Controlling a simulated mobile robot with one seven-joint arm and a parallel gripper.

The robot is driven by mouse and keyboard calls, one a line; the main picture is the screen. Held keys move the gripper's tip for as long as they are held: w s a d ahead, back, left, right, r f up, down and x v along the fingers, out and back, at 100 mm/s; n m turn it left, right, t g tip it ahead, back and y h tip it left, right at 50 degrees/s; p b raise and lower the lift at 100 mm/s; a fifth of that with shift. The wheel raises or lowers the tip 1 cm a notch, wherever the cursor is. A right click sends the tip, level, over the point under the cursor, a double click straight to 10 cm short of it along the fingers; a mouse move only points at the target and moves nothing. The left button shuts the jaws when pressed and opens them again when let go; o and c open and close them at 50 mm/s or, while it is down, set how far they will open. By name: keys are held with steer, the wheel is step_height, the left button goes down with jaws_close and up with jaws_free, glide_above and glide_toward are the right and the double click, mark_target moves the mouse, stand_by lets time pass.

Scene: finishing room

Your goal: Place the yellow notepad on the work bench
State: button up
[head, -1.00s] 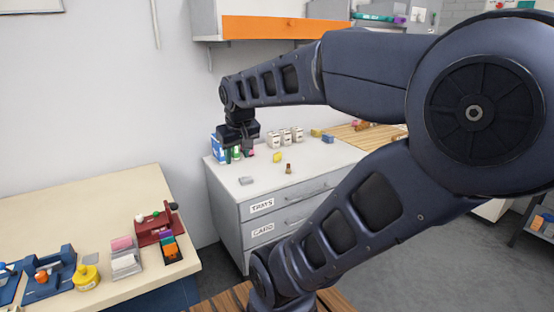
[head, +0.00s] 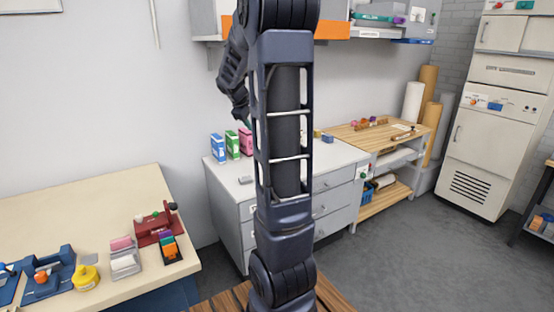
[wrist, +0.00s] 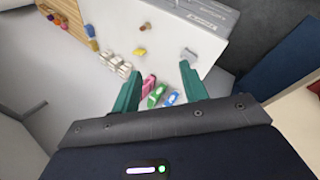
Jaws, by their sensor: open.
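A small yellow thing (wrist: 139,52) lies on the white top of the drawer cabinet (wrist: 172,30). A second yellow piece (wrist: 88,30) is beside a blue block at the cabinet's far end. Both are too small for me to tell which is the notepad. My gripper (wrist: 158,86) is open and empty, its teal fingers pointing over the cabinet with the pink, green and blue boxes beyond and between them. In the head view my arm hides the middle of the cabinet top. A cream work bench (head: 95,215) stands at the left.
The bench's front holds a blue device (head: 50,275), a yellow round item (head: 85,277), a card holder (head: 123,262) and a red device (head: 157,225); its back is clear. White boxes (wrist: 118,65) and a grey block (wrist: 188,53) are on the cabinet.

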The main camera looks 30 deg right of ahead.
steer(key=w+d+f+n+h, duration=0.25)
steer(key=w+d+f, duration=0.35)
steer(key=w+d, duration=0.3)
steer(key=w+d+f+n+h, duration=0.2)
steer(key=w+d+f+n, duration=0.2)
steer(key=w+d+f, duration=0.5)
steer(key=w+d+f+n, duration=0.2)
steer(key=w+f+n, duration=0.1)
steer(key=w+f, duration=0.2)
steer(key=w+d+f+n+t+h, duration=0.1)
steer(key=w+d+f+n, duration=0.2)
steer(key=f, duration=0.5)
steer(key=w+d+f+n+h, duration=0.1)
steer(key=w+d+f+n, duration=0.2)
steer(key=w+f, duration=0.4)
steer(key=shift+w+d+f+n+t, duration=0.15)
steer(key=shift+w+d+n+t, duration=0.2)
steer(key=shift+n, duration=0.3)
steer(key=shift+t, duration=0.25)
steer(key=shift+x, duration=5.45)
steer(key=shift+f, duration=0.1)
steer(key=shift+a, duration=0.1)
jaws_close()
